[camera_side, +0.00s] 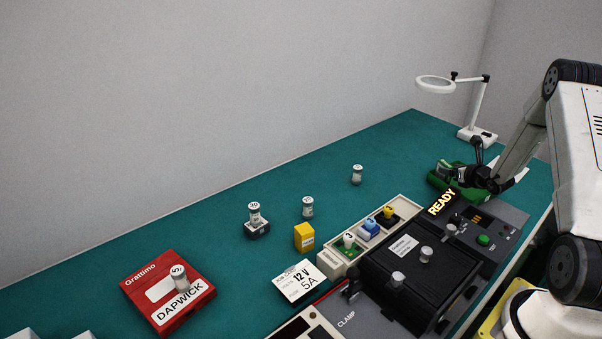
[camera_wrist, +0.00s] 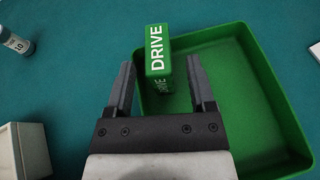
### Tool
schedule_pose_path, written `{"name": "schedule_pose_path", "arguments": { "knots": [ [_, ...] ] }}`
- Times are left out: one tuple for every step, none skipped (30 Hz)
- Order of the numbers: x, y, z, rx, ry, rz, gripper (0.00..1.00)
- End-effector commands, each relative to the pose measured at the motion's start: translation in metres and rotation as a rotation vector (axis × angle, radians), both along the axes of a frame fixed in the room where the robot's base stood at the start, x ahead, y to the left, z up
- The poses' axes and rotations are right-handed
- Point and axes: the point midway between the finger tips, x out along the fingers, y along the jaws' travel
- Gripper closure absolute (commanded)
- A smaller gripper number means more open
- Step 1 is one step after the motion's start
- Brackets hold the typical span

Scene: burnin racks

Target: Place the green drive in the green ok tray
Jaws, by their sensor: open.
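The green drive (camera_wrist: 158,52), a small block lettered DRIVE in white, shows in the wrist view at the left part of the green tray. My gripper (camera_wrist: 160,78) is open, with one finger on either side of the drive and apart from it as far as I can see. The green ok tray (camera_wrist: 265,75) lies below, its rim running around the drive's right side. In the side view my gripper (camera_side: 492,178) is over the green tray (camera_side: 436,182) at the right end of the table. I cannot tell whether the drive touches the tray floor.
A magnifier lamp (camera_side: 478,133) stands behind the tray. The black clamp box (camera_side: 405,262) and its READY panel (camera_side: 441,202) are in front.

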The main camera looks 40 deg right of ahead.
Motion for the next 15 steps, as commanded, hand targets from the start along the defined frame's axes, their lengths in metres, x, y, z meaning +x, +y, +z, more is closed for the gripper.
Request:
{"name": "schedule_pose_path", "arguments": {
  "knots": [
    [-0.006, 0.002, 0.003, 0.0, 0.0, -0.001, 0.3],
    [-0.009, 0.003, 0.004, 0.0, 0.001, -0.001, 0.3],
    [-0.013, 0.005, 0.006, -0.001, 0.001, -0.001, 0.3],
    [-0.016, 0.006, 0.007, 0.0, 0.001, -0.001, 0.3],
    [-0.018, 0.007, 0.008, 0.0, 0.0, -0.001, 0.3],
    [-0.022, 0.009, 0.01, 0.0, 0.0, -0.001, 0.3],
    [-0.024, 0.01, 0.011, 0.0, 0.0, -0.001, 0.3],
    [-0.027, 0.01, 0.012, 0.0, 0.0, -0.001, 0.3],
    [-0.029, 0.012, 0.013, 0.0, 0.001, -0.001, 0.3],
    [-0.031, 0.013, 0.014, 0.0, 0.001, -0.001, 0.3],
    [-0.033, 0.013, 0.015, 0.0, 0.001, -0.001, 0.3],
    [-0.034, 0.014, 0.016, 0.0, 0.0, -0.001, 0.3],
    [-0.035, 0.014, 0.016, -0.001, 0.001, -0.001, 0.3],
    [-0.036, 0.015, 0.016, -0.001, 0.001, -0.001, 0.3],
    [-0.037, 0.015, 0.016, -0.001, 0.001, -0.001, 0.3]
  ]
}}
